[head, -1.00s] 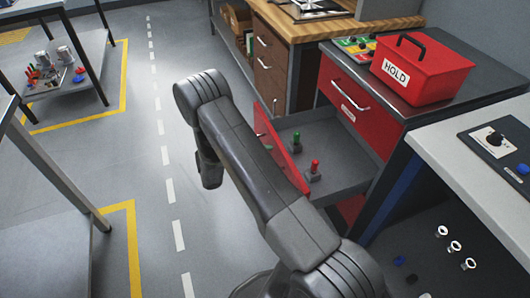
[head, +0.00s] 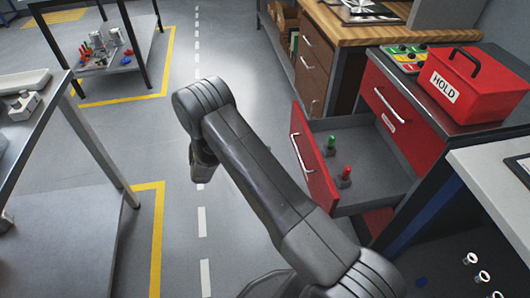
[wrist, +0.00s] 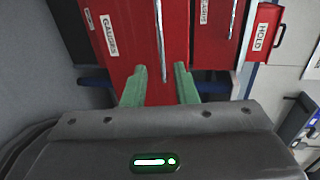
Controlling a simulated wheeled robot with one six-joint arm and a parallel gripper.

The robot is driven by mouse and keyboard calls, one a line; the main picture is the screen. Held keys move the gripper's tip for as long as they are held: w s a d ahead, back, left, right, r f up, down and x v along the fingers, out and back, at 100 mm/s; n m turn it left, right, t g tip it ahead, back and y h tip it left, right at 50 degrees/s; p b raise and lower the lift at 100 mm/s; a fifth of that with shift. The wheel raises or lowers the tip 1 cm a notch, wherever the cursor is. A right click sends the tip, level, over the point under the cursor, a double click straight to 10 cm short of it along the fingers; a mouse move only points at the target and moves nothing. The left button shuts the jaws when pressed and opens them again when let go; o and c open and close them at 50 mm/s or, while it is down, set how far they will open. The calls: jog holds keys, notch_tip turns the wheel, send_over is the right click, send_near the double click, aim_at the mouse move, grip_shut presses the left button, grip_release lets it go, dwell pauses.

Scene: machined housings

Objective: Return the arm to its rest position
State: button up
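My arm (head: 265,170) reaches up through the middle of the head view, bent at its far joint. In that view my gripper is hidden behind the arm. In the wrist view my gripper (wrist: 160,88) has its two greenish fingers apart, with nothing held between them. Beyond the fingers is a red drawer front (wrist: 135,40) with a GAUGES label. I cannot tell how far it is from the fingertips.
An open red drawer (head: 385,172) to the right of my arm holds a green-topped and a red-topped piece. A red HOLD box (head: 490,98) stands on the cabinet. A grey table (head: 50,118) is at left. The floor lane (head: 215,60) beyond is clear.

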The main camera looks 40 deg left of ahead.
aim_at(299, 152)
jog(key=x, duration=1.4)
jog(key=shift+w+r, duration=0.15)
jog(key=shift+w, duration=0.05)
